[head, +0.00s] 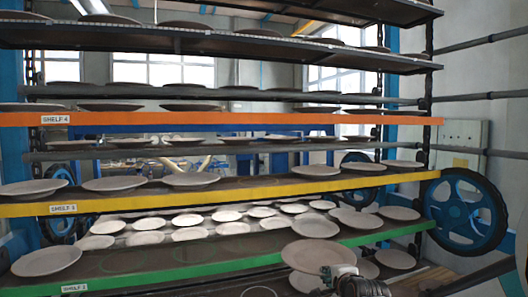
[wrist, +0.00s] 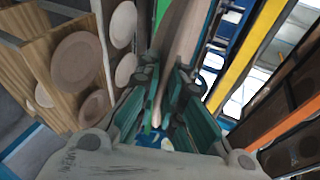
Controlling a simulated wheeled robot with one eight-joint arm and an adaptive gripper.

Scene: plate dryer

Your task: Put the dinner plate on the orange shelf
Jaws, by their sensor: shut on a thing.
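The dinner plate (head: 312,256) is a flat, light brown disc at the lower right of the head view, in front of the green shelf. My gripper (head: 345,272) is shut on its near right edge. In the wrist view the plate (wrist: 182,38) shows edge-on between the teal fingers of my gripper (wrist: 161,98). The orange shelf (head: 230,120), labelled SHELF 4, runs across the upper middle of the head view, well above the held plate.
The yellow shelf (head: 250,192) and green shelf (head: 180,274) hold several plates below the orange one. Dark shelves (head: 250,47) lie above. A blue wheel (head: 466,210) stands at right. A wooden rack with plates (wrist: 62,83) is at left in the wrist view.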

